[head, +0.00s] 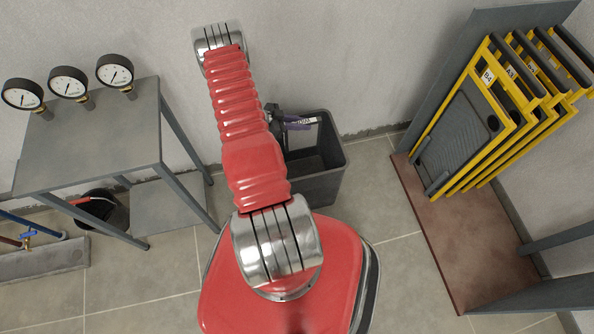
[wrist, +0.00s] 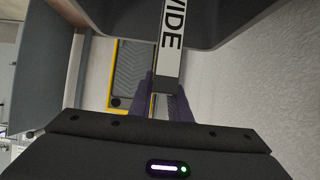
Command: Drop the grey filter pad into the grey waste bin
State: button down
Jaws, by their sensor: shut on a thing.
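My gripper (head: 290,122), with purple fingers, is over the back of the grey waste bin (head: 320,188) in the head view. In the wrist view, the fingers (wrist: 165,95) are shut on a narrow grey bar (wrist: 166,83) with a white label reading "WIDE". The label end of this bar also shows in the head view (head: 304,121); its far end runs out of the wrist view. I cannot make out a grey filter pad in either view. The bin stands on the floor by the back wall, its left side hidden by my arm.
A grey table (head: 95,145) with several dial gauges stands on the left, a black bucket (head: 103,208) beneath it. On the right, yellow-framed plates (head: 465,135) stand in a grey rack on a reddish base (head: 445,245). Tiled floor is clear between bin and rack.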

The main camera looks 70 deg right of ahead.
jog(key=shift+f, duration=1.5)
jog(key=c, duration=1.6)
grip_release()
jog(key=shift+o, duration=0.2)
jog(key=shift+w+r, duration=0.1)
jog(key=v, duration=1.3)
jog(key=shift+w+a, duration=0.2)
jog(key=shift+w, duration=0.05)
jog(key=shift+s, duration=0.1)
